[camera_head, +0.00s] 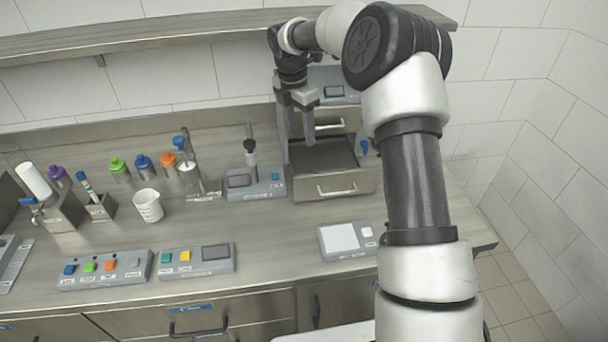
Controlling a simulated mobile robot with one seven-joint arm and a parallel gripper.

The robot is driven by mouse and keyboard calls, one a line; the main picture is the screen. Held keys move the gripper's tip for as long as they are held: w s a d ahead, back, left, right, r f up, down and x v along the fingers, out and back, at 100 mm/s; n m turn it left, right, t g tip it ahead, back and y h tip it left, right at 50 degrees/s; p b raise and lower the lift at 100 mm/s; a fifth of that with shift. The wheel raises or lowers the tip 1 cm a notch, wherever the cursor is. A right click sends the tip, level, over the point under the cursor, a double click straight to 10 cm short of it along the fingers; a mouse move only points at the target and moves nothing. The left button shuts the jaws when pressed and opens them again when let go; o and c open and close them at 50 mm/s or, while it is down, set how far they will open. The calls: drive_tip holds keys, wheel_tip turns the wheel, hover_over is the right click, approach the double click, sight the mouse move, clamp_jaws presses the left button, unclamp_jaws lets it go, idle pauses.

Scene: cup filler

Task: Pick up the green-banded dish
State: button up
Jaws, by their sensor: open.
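I cannot make out a green-banded dish anywhere in the head view. My gripper (297,135) points down in front of the grey box-shaped machine (333,85) at the back of the counter. It is open, with nothing visible between its fingers, above the left side of the machine's pulled-out drawer (335,186). The drawer's dark inside is partly hidden by the fingers, and I see no dish in it.
On the counter (280,250) stand a white cup (148,205), several colour-capped bottles, a stirrer-like device (255,180), a scale-like device (345,240) and button panels (105,268). A shelf (200,35) runs above. The counter's middle is clear.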

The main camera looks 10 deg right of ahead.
drive_tip(key=shift+n, duration=0.5)
drive_tip(key=f, duration=0.4)
drive_tip(key=w+d+f, duration=0.1)
drive_tip(key=f, duration=0.8)
drive_tip(key=shift+w+d+p, duration=0.25)
drive_tip(key=shift+w+p, duration=0.05)
drive_tip(key=shift+w, duration=0.1)
drive_tip(key=shift+w+d+f, duration=0.1)
drive_tip(key=shift+d+f, duration=0.05)
drive_tip(key=shift+f, duration=1.5)
drive_tip(key=shift+w+d+f, duration=0.1)
drive_tip(key=shift+d+f, duration=0.05)
drive_tip(key=shift+f, duration=1.45)
drive_tip(key=c, duration=0.7)
